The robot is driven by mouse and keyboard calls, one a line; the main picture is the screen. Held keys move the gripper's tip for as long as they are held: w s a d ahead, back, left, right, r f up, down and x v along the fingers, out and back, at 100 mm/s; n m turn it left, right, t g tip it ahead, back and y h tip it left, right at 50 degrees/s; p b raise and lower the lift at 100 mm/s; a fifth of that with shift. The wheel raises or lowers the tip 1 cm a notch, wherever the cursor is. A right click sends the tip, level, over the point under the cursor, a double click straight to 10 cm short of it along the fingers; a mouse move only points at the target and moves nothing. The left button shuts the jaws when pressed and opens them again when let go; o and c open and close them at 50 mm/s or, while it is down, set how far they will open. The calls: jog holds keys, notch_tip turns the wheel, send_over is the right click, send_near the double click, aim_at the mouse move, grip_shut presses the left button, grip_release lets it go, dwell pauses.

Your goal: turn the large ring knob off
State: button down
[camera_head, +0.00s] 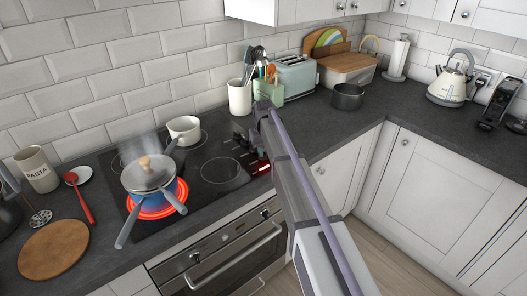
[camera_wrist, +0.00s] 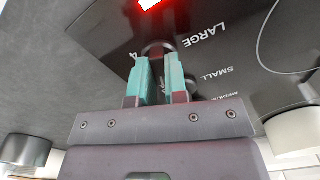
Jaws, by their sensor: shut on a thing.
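The large ring knob (camera_wrist: 158,47) is a dark round knob by the word LARGE on the black hob panel in the wrist view. My gripper (camera_wrist: 159,62) has its two teal finger pads shut on this knob from either side. The knob's setting mark is hidden; a figure 4 shows just left of it. The large ring (camera_head: 157,208) glows orange-red under a blue pot (camera_head: 166,191) in the head view. A red indicator (camera_wrist: 148,4) is lit on the panel in the wrist view. In the head view my arm largely hides the knobs.
The blue pot has a lid and handles, with faint steam above. A white pot (camera_head: 184,130) stands at the hob's back. A cream crock (camera_head: 240,97) and a blue toaster (camera_head: 296,76) stand behind my arm. A black pot (camera_head: 348,96) stands on the worktop to the right.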

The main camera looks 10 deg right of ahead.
jog(key=shift+n, duration=2)
jog(key=c, duration=1.1)
grip_release()
jog(key=shift+c, duration=0.2)
notch_tip(320, 180, up, 11)
jog(key=p, duration=1.1)
jog(key=shift+f, duration=0.15)
